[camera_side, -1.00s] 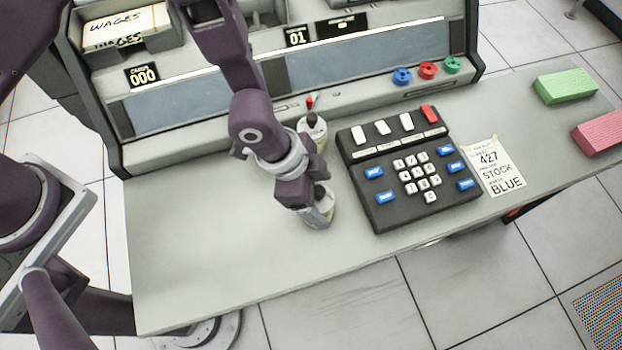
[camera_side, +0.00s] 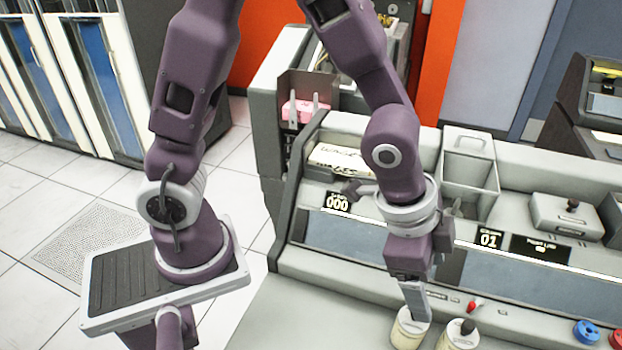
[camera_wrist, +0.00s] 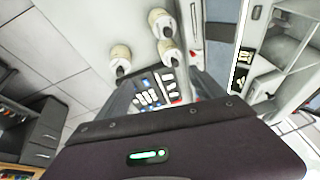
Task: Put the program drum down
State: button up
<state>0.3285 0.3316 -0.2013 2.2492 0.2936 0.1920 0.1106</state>
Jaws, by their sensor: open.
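My gripper (camera_side: 413,308) is open, with a pale grey finger low over the pale desk. In the side view it overlaps the top of a cream drum (camera_side: 407,334); I cannot tell whether they touch. A second cream drum (camera_side: 458,338) with a black knob stands just right of it. The wrist view shows several cream drums upright on the desk: one at the top (camera_wrist: 158,16), one beside the keypad (camera_wrist: 170,50), and one farther left (camera_wrist: 118,54). None is seen between the fingers. Which is the program drum I cannot tell.
The black keypad (camera_wrist: 150,98) shows beyond my gripper in the wrist view. The console with "000" and "01" displays (camera_side: 489,239) rises behind the drums. A red switch (camera_side: 475,304) is on its ledge. The desk's left part (camera_side: 300,325) is clear.

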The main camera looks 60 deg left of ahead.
jog(key=s+a+r+n+t+y, duration=0.1)
jog(key=s+a+r+n, duration=0.3)
jog(key=a+r, duration=0.25)
jog(key=s+a+r+n+t+y, duration=0.1)
jog(key=s+a+r+n, duration=0.25)
jog(key=a+r, duration=0.35)
jog(key=s+a+n, duration=0.2)
jog(key=s+a, duration=0.1)
jog(key=s, duration=0.4)
jog(key=shift+s+r+n, duration=0.3)
jog(key=shift+r+n, duration=0.05)
jog(key=shift+r, duration=0.05)
